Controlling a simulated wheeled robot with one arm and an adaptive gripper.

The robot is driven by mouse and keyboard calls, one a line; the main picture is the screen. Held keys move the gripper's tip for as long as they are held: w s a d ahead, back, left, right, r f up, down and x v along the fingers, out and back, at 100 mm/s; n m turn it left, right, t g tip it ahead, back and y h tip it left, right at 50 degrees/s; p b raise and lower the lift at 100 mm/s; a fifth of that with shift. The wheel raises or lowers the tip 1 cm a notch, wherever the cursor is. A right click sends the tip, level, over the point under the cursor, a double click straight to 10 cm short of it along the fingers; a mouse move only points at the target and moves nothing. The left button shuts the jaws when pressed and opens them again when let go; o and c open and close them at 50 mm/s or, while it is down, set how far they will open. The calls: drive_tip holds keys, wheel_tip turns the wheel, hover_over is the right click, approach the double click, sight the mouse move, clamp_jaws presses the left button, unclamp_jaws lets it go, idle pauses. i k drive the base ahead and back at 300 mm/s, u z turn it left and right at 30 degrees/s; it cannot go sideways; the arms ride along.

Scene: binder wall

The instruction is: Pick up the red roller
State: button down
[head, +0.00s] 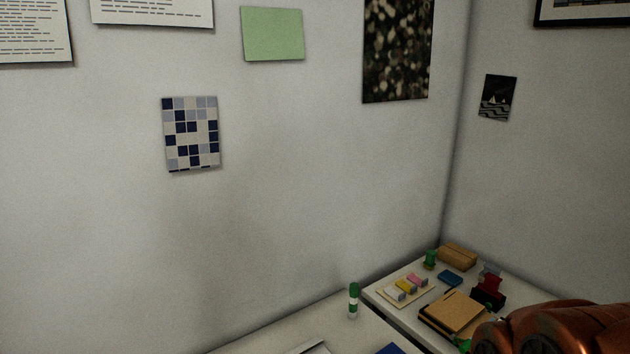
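A small red object (491,284) with a dark base stands on the white surface in the corner at the lower right of the head view. It may be the red roller, but it is too small and dark to be sure. Part of my copper-coloured arm fills the bottom right corner, in front of and below the red object. My gripper does not show, so its state and its distance from the red object are hidden.
Near the red object are a tan notebook stack (453,312), a blue block (450,278), a brown block (457,255), a small green item (430,259) and a tray of coloured pieces (385,294). A green-and-white glue stick (354,300) stands left. Walls close the corner behind.

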sight(490, 286)
drive_tip(key=z, duration=0.95)
